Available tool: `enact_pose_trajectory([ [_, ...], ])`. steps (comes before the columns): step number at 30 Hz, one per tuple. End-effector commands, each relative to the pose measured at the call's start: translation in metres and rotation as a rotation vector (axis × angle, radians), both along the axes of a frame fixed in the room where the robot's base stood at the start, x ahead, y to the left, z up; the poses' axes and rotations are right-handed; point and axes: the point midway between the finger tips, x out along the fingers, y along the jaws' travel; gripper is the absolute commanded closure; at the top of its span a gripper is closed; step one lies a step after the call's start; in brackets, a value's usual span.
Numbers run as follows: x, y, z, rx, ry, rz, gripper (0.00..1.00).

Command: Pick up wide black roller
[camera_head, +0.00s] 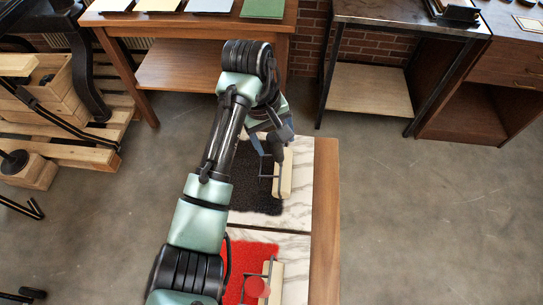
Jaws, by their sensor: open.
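The wide black roller is mostly a cream-coloured bar (285,178) with a thin dark frame, beside and partly over a black patch (254,190) on a marble slab. Its handle is not clearly visible behind my gripper. My gripper (273,146) is open and sits just above the roller's upper end, close around or beside its dark frame; I cannot tell whether it touches. My arm reaches up from the bottom and hides the left part of the black patch.
A wooden edge (325,220) borders the slabs. A wooden table (185,65), a dark-topped stand (405,20) and pallets (60,150) stand behind. Floor to the right is clear.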

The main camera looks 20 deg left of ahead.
Motion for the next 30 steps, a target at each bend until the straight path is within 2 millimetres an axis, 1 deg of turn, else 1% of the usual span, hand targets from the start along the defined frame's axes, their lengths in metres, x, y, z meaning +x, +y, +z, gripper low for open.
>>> enact_pose_trajectory([
  [3,0.0005,-0.0003,-0.0056,0.001,-0.001,0.000,0.25],
  [8,0.0007,-0.0004,-0.0058,0.001,-0.001,0.000,0.25],
  [9,0.0007,-0.0005,-0.0058,0.001,-0.001,0.000,0.26],
  [11,0.0007,-0.0005,-0.0056,0.001,-0.001,0.000,0.37],
  [12,0.0007,-0.0005,-0.0055,0.001,-0.001,0.000,0.44],
  [17,0.0007,-0.0006,-0.0054,0.001,-0.002,0.000,0.73],
  [21,0.0008,-0.0005,-0.0053,0.001,-0.002,0.000,0.98],
  [22,0.0007,-0.0006,-0.0053,0.001,-0.002,0.000,1.00],
  [30,0.0015,-0.0004,-0.0027,0.001,-0.004,0.000,1.00],
])
